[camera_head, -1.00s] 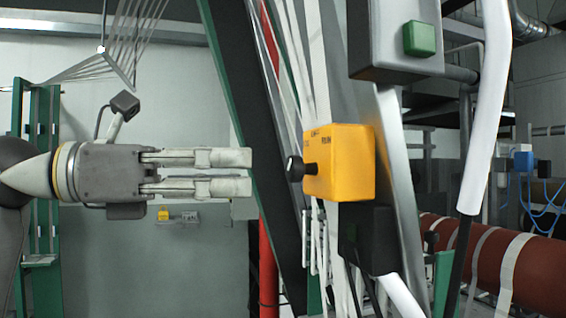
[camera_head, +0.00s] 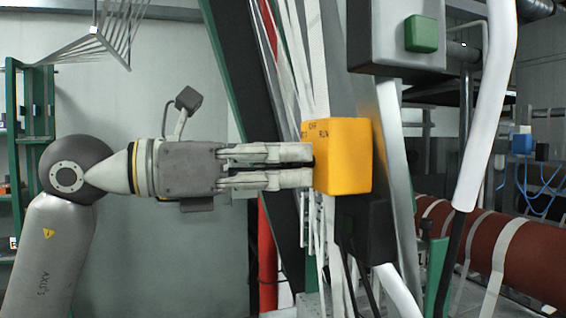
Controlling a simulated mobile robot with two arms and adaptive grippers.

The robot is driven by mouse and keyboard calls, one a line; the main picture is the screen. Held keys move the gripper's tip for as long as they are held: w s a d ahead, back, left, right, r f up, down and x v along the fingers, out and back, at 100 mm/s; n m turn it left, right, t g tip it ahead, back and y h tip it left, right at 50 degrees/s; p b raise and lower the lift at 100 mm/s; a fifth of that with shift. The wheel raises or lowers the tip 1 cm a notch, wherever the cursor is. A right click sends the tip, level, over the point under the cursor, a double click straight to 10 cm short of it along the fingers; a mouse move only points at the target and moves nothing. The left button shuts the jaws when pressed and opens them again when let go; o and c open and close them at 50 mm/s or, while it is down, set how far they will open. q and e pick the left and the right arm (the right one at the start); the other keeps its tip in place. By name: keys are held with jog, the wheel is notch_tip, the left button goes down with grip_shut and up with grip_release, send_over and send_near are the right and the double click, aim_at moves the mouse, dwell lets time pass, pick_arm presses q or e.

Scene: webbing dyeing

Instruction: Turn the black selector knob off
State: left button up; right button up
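The yellow selector box (camera_head: 345,158) is mounted on the slanted machine frame, with OFF and RUN lettering near its upper left edge. My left gripper (camera_head: 312,165) lies level, its two pale fingers reaching to the left face of the box, where the black knob sits. The fingers cover nearly all of the knob; only a little dark shows between the tips. They are close together with a narrow gap. I cannot tell whether they grip the knob or which way it points. My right gripper is not in view.
A grey box with a green button (camera_head: 421,33) is above the yellow box. A black box (camera_head: 365,228) with cables is below. White webbing strips (camera_head: 318,80) run behind the fingertips. A red roll (camera_head: 500,255) lies at right.

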pick_arm(q)
jog(key=c, duration=0.4)
jog(key=shift+n, duration=0.3)
jog(key=n+b, duration=0.1)
jog(key=n, duration=0.2)
jog(key=shift+n+b, duration=1)
jog(key=shift+n, duration=1.6)
jog(key=o, duration=1)
